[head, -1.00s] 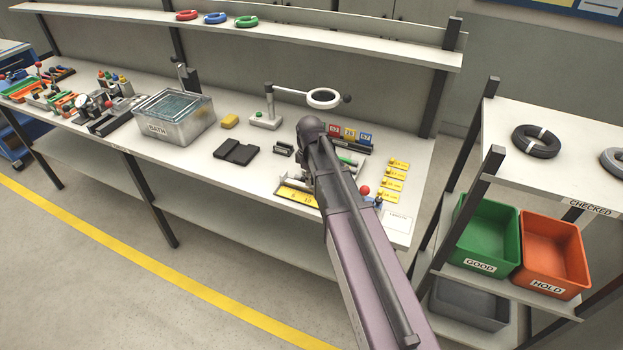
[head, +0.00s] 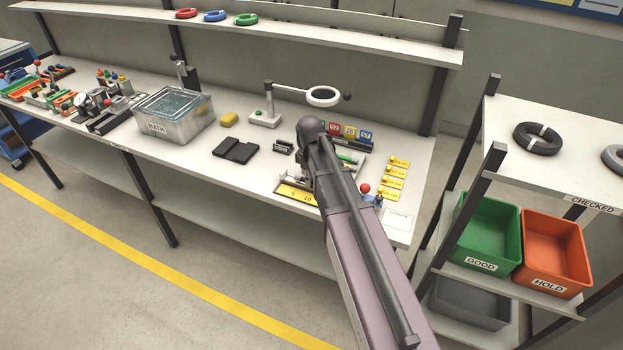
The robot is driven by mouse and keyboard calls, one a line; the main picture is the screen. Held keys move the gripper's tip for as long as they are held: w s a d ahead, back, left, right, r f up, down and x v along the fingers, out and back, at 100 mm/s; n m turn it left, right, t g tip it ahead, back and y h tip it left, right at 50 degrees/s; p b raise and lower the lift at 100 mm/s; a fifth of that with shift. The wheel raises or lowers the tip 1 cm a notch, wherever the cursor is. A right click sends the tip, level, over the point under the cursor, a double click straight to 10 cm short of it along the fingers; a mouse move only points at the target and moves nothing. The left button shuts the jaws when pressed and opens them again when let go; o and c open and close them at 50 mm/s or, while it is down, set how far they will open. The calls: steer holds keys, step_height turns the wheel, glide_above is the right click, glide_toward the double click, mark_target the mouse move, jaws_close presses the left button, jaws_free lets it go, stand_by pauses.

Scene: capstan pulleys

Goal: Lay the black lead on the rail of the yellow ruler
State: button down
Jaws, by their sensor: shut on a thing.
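The yellow ruler (head: 293,193) lies near the bench's front edge, with dark number marks on its face. Its right end is hidden by my arm. My gripper (head: 312,184) is at the ruler's right part, low over the bench. Only a small piece of it shows beside my arm, and its fingertips are hidden. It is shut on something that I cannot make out. I cannot pick out the black lead anywhere in this view. Whether anything touches the ruler's rail is hidden.
Yellow labelled tags (head: 394,178) and a red ball-topped part (head: 365,188) stand right of my arm. Bare bench lies left of the ruler.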

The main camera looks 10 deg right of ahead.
steer(key=shift+f, duration=0.35)
steer(key=c, duration=0.5)
jaws_free()
steer(key=o, duration=0.3)
steer(key=shift+r, duration=0.2)
steer(key=shift+r+p, duration=3.3)
steer(key=shift+r, duration=0.1)
steer(key=shift+s, duration=0.1)
